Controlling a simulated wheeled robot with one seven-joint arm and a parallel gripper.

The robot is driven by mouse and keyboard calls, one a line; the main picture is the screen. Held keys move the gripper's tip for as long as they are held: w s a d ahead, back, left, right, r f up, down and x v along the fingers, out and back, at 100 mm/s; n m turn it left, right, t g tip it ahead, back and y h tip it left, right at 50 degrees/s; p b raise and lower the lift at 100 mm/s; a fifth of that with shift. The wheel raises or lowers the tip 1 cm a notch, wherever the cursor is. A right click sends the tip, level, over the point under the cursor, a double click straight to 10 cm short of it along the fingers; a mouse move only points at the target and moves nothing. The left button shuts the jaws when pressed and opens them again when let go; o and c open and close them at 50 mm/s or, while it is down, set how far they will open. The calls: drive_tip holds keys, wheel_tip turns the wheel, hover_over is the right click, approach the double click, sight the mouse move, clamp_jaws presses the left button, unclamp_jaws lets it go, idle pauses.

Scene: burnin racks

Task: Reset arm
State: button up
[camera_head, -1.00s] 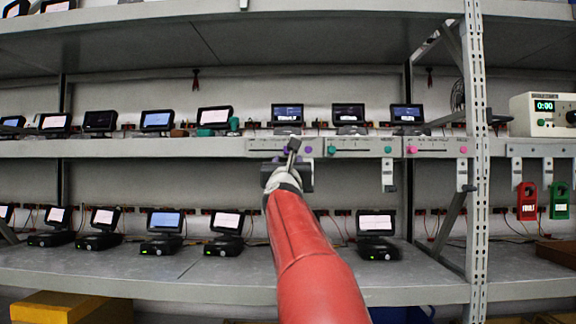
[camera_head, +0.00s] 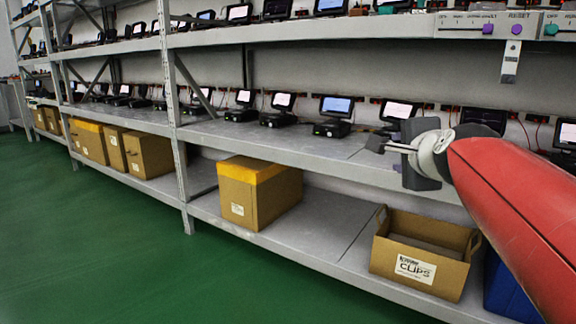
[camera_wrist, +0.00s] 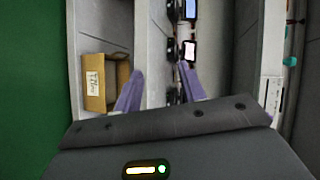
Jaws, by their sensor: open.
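My red arm reaches in from the right in the head view. Its gripper (camera_head: 388,146) is held in front of the middle shelf, near the terminals standing there. In the wrist view the two purple fingers of my gripper (camera_wrist: 160,85) are spread apart with nothing between them. The wrist view is turned sideways, with shelves and terminals beyond the fingers.
Racks with shelves (camera_head: 270,142) of small terminals (camera_head: 337,107) run along the wall. Below stand a yellow-topped carton (camera_head: 260,195) and an open clips box (camera_head: 420,255), which also shows in the wrist view (camera_wrist: 97,85). The green floor (camera_head: 90,250) is clear at left.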

drive_tip(key=s+a+f+n+g, duration=0.35)
drive_tip(key=s+f+n, duration=0.55)
drive_tip(key=s+f, duration=0.35)
drive_tip(key=s+a+f+n+g, duration=0.3)
drive_tip(key=s+f+n+g, duration=0.2)
drive_tip(key=s+f+n, duration=0.5)
wheel_tip(320, 180, up, 10)
drive_tip(key=s+m+p, duration=0.1)
drive_tip(key=p, duration=1.2)
drive_tip(key=shift+s+d+f+g, duration=0.2)
drive_tip(key=shift+s+d+g, duration=0.15)
